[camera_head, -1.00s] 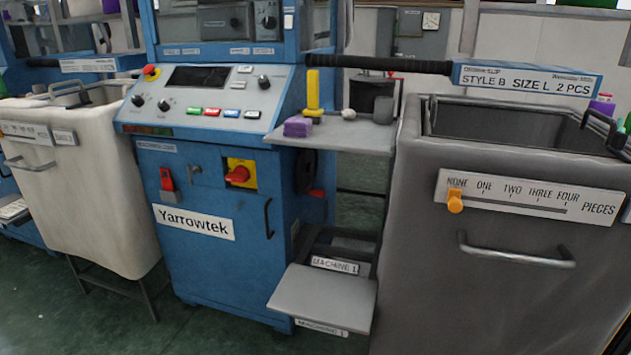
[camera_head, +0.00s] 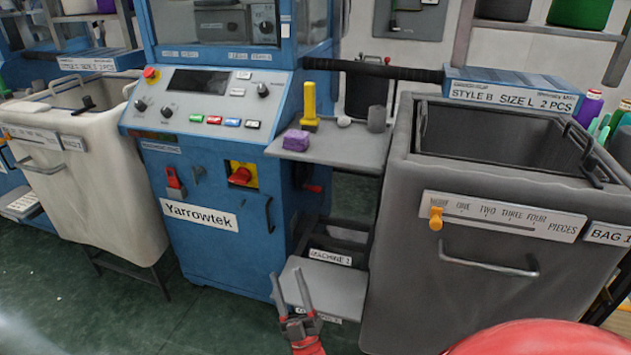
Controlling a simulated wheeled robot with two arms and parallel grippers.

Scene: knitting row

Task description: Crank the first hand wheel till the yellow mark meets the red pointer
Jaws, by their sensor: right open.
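A blue Yarrowtek machine (camera_head: 225,250) stands left of centre. On its right side, below the grey shelf, is a dark shape (camera_head: 301,174) that may be the hand wheel; it is seen nearly edge-on and partly in shadow. A small red piece (camera_head: 313,188) sits beside it, and I cannot tell whether it is the pointer. I cannot make out a yellow mark on the wheel. My right gripper (camera_head: 287,274) is open and empty, in front of the low grey tray, well below the dark shape. My left gripper is not in view.
The grey shelf (camera_head: 345,150) holds a purple block (camera_head: 296,139), a yellow upright piece (camera_head: 309,105) and a dark cup (camera_head: 377,119). The low grey tray (camera_head: 335,292) juts out below. A large grey bin (camera_head: 450,300) stands close on the right. Green floor is free in front.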

